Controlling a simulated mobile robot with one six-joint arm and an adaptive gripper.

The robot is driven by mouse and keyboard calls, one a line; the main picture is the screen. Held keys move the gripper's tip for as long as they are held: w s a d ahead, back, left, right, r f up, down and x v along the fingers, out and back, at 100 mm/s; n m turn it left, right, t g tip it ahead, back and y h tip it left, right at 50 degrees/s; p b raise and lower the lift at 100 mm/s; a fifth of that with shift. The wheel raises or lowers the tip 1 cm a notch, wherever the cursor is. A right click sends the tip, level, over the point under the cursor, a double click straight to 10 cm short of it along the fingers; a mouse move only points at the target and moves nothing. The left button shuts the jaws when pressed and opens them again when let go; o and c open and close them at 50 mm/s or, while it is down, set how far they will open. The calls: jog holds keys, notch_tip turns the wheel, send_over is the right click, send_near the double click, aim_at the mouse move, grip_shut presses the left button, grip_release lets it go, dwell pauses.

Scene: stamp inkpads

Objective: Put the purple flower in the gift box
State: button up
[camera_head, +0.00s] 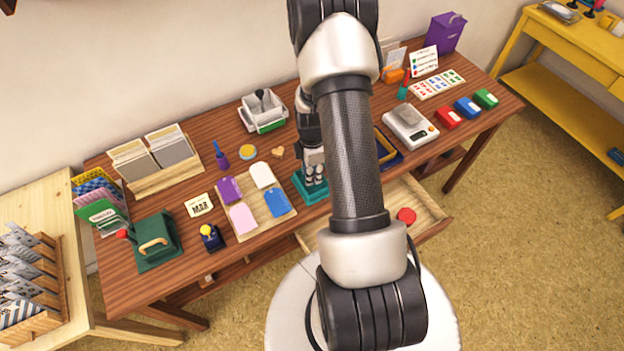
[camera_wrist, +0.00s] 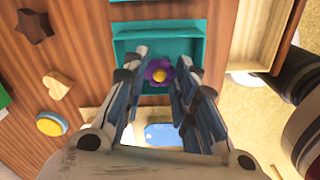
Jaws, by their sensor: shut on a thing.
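The purple flower (camera_wrist: 159,66), with a yellow centre, shows in the wrist view between the fingertips of my gripper (camera_wrist: 160,84). My gripper is shut on it. Behind the flower lies an open teal box (camera_wrist: 190,30), which looks like the gift box. The flower and fingertips overlap the box's near part in that view; how high they are above its floor I cannot tell. In the head view my gripper (camera_head: 314,172) points down at the teal box (camera_head: 309,192) on the wooden table, and the flower is hidden there.
A tray of coloured tags (camera_head: 284,207) stands just left of the box. A wooden heart (camera_wrist: 59,86) and a yellow disc (camera_wrist: 51,124) lie nearby. An open drawer (camera_head: 436,212) with a red disc (camera_head: 406,215) juts out in front. A scale (camera_head: 410,122) stands to the right.

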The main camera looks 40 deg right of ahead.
jog(key=shift+f+b, duration=0.45)
jog(key=shift+f, duration=1.35)
jog(key=shift+f, duration=0.2)
jog(key=o, duration=0.4)
jog(key=shift+r, duration=0.1)
